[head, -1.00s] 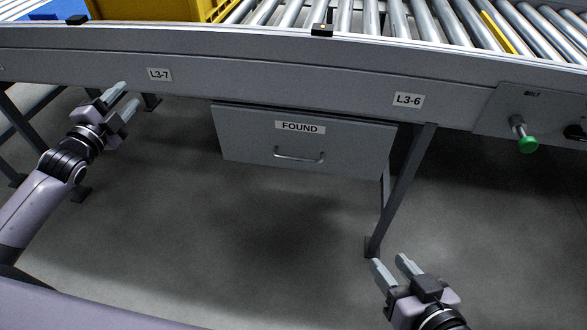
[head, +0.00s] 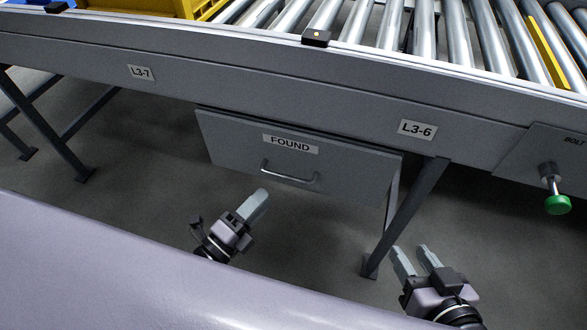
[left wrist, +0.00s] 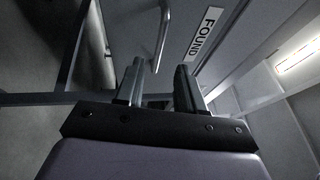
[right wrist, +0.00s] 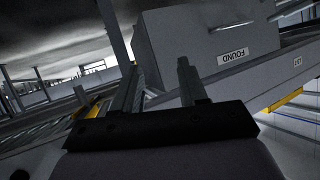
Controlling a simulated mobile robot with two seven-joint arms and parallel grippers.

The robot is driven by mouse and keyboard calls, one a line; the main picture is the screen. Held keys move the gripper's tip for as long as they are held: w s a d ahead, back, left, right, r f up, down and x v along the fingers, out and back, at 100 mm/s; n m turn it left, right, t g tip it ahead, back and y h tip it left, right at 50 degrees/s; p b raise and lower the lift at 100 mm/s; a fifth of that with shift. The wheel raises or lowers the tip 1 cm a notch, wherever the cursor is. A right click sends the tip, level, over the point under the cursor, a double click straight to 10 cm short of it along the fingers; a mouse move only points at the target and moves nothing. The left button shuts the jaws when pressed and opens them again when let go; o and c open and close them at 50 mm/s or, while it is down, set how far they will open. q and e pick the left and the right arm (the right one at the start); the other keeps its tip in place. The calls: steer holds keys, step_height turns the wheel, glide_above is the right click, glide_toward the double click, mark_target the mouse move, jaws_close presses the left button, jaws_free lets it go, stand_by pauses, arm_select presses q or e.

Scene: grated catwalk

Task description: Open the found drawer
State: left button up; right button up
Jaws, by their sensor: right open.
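The FOUND drawer (head: 225,145) is a grey box front hung under the conveyor, with a white label and a metal bar handle (head: 290,177). The drawer looks shut. My left gripper (head: 262,195) is just below and left of the handle, apart from it. In the left wrist view its fingers (left wrist: 160,75) are spread and empty, with the handle (left wrist: 162,35) ahead of them and the FOUND label to the right. My right gripper (head: 413,250) is open and empty, low beside the conveyor leg. The drawer (right wrist: 180,50) also shows in the right wrist view.
A roller conveyor (head: 350,85) runs above the drawer, with a yellow crate (head: 150,5) at the top left. A dark support leg (head: 405,215) stands right of the drawer. A green knob (head: 558,204) sticks out at the right. The floor below the drawer is clear.

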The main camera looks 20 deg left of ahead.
arm_select(q)
steer(key=b+x, duration=0.1)
steer(key=x, duration=0.6)
steer(key=shift+d+b, duration=0.15)
steer(key=shift+b, duration=0.2)
steer(key=shift+f, duration=0.1)
steer(key=shift+s, duration=0.1)
jaws_close()
